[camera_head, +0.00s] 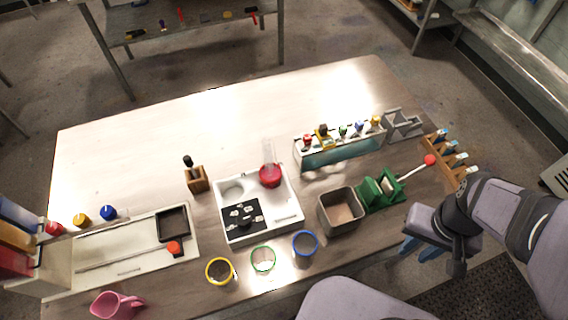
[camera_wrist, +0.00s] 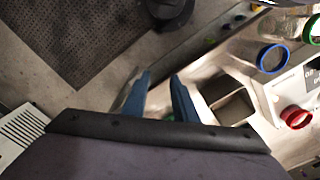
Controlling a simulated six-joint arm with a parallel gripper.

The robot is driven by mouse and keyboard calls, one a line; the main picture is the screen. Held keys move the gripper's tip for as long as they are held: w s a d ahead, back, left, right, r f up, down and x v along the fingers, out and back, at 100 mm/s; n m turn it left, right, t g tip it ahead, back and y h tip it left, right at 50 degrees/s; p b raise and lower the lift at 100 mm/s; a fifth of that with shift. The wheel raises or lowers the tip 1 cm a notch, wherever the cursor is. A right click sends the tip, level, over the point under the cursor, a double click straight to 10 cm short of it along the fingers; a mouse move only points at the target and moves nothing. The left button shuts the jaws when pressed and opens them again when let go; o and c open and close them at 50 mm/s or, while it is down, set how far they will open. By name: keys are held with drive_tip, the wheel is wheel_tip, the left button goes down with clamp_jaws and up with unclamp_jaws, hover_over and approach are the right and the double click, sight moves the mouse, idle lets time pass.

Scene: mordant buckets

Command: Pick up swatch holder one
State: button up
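A wooden rack (camera_head: 434,152) stands at the table's right end. Several small holders with pale tags and blue or brown tops stand in it, such as the nearest one (camera_head: 470,171) and the farthest one (camera_head: 440,134). I cannot read which is swatch holder one. My gripper (camera_head: 412,246) is by the table's front right edge, nearer the front than the rack and apart from it. In the wrist view my gripper (camera_wrist: 160,76) shows two blue fingers spread apart with nothing between them. The rack is not clearly visible in the wrist view.
A green device (camera_head: 372,195) with a red-knobbed lever (camera_head: 429,160) stands left of the rack, next to a metal bin (camera_head: 325,219). Blue- (camera_head: 305,244), green- (camera_head: 263,259) and yellow-rimmed (camera_head: 219,271) buckets line the front. A bottle rack (camera_head: 345,155) and grey stand (camera_head: 404,128) are behind.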

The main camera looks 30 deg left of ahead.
wheel_tip(320, 180, up, 2)
drive_tip(key=n+t+y+b, duration=0.3)
drive_tip(key=n+b, duration=0.6)
drive_tip(key=b, duration=0.4)
hover_over(308, 137)
drive_tip(key=s+d, duration=0.1)
drive_tip(key=d, duration=0.1)
drive_tip(key=shift+s+r, duration=0.1)
drive_tip(key=shift+a+r, duration=0.15)
drive_tip(key=shift+a, duration=0.1)
drive_tip(key=shift+s+p+x, duration=0.15)
drive_tip(key=shift+p+x, duration=0.55)
drive_tip(key=shift+x, duration=1.1)
drive_tip(key=shift+s+p+x, duration=0.15)
drive_tip(key=shift+p+x, duration=0.55)
drive_tip(key=shift+x, duration=1.15)
drive_tip(key=shift+d, duration=0.1)
clamp_jaws()
